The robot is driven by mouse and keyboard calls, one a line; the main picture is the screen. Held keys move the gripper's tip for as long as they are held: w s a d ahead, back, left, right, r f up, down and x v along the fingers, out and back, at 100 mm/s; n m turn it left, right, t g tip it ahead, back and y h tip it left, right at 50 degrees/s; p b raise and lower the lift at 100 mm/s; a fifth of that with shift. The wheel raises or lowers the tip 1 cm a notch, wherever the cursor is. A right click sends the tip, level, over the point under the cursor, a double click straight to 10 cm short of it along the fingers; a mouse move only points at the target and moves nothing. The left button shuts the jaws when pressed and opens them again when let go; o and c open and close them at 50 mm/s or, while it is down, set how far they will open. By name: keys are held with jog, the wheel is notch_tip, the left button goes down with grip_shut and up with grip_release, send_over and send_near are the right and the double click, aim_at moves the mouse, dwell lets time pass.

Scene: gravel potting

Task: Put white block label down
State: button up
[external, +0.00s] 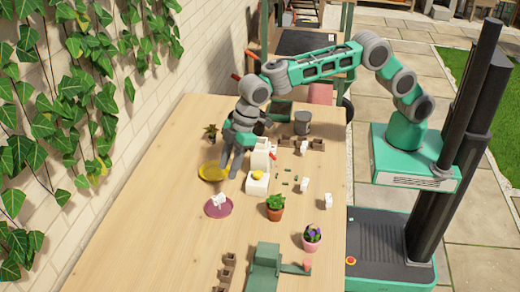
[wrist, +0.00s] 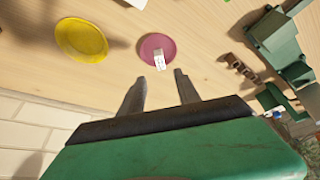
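A small white block label (external: 218,200) sits on a pink saucer (external: 209,212) near the left side of the table. In the wrist view the white block (wrist: 158,58) shows near the front edge of the pink saucer (wrist: 149,44), just beyond my fingertips. My gripper (external: 231,165) hangs above the table, behind the saucer and apart from it. In the wrist view my gripper (wrist: 159,77) has its two fingers spread with nothing between them. Other similar small white pieces (external: 304,185) stand farther right on the table.
A yellow saucer (external: 207,173) lies close to my gripper. Potted plants (external: 275,205) and a green device (external: 264,268) stand nearer. The near left of the table is clear.

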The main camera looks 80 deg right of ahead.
jog(key=s+d+r+m+h, duration=0.15)
jog(key=s+d+r, duration=0.35)
jog(key=d, duration=0.6)
jog(key=s+d+r+m, duration=0.3)
jog(key=s+d, duration=0.4)
jog(key=d, duration=0.5)
jog(key=s+d+f+m+h, duration=0.1)
jog(key=s+d+f+m, duration=0.1)
jog(key=s+d, duration=0.4)
jog(key=s+d+f+m, duration=0.2)
jog(key=s+d, duration=0.4)
jog(key=s, duration=0.5)
jog(key=shift+s+d+f+h, duration=0.25)
jog(key=shift+s+f+h, duration=0.1)
jog(key=shift+f, duration=0.45)
